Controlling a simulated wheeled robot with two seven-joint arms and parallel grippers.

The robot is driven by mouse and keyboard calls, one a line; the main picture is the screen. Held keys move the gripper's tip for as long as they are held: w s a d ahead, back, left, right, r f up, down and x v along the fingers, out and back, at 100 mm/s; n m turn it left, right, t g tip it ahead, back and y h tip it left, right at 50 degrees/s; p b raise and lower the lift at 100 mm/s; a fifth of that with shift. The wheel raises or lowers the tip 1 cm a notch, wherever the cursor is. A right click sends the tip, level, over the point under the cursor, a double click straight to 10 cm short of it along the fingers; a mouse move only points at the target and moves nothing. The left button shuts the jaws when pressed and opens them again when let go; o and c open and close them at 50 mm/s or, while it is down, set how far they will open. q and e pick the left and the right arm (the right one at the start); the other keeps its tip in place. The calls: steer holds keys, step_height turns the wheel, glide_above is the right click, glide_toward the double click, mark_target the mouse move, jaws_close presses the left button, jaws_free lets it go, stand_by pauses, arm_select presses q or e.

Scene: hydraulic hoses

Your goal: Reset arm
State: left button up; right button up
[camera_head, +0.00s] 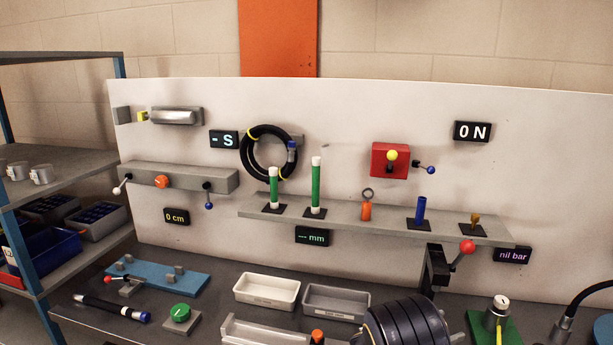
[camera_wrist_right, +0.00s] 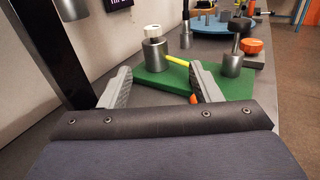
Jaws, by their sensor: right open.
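My right gripper (camera_wrist_right: 161,82) is open in the wrist view, its two grey fingers apart with nothing between them. In the head view my dark ribbed right arm (camera_head: 405,323) comes in at the bottom, and a bit of grey shows at its right side. Beyond the fingers is a green plate (camera_wrist_right: 200,84); it also shows in the head view (camera_head: 483,331). It bears a grey cylinder with a white cap (camera_wrist_right: 153,48) and a yellow rod (camera_wrist_right: 176,60). Whether the right finger touches the plate cannot be told. My left gripper is not in view.
A black bracket (camera_head: 433,272) with a red-knobbed lever (camera_head: 467,247) stands close to my right arm. A white tray (camera_head: 267,291) and a grey tray (camera_head: 336,301) lie on the bench. A panel shelf (camera_head: 340,212) holds green tubes. A blue plate (camera_head: 158,277) lies left.

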steer(key=s+d+m+g+y, duration=0.3)
steer(key=s+m+y, duration=0.15)
steer(key=s, duration=0.35)
steer(key=s+d+m+g+y, duration=0.2)
steer(key=s+m+g+y, duration=0.2)
steer(key=s+m, duration=0.3)
steer(key=s+a+r+m+t+y, duration=0.3)
steer(key=s+a+r+m+y, duration=0.1)
steer(key=s+a, duration=0.4)
steer(key=s+a+r+m+t+y, duration=0.4)
steer(key=s+a+m+y, duration=0.3)
steer(key=s, duration=0.4)
steer(key=shift+a+r+y, duration=0.25)
steer(key=shift+a+y, duration=0.3)
steer(key=shift+a, duration=0.15)
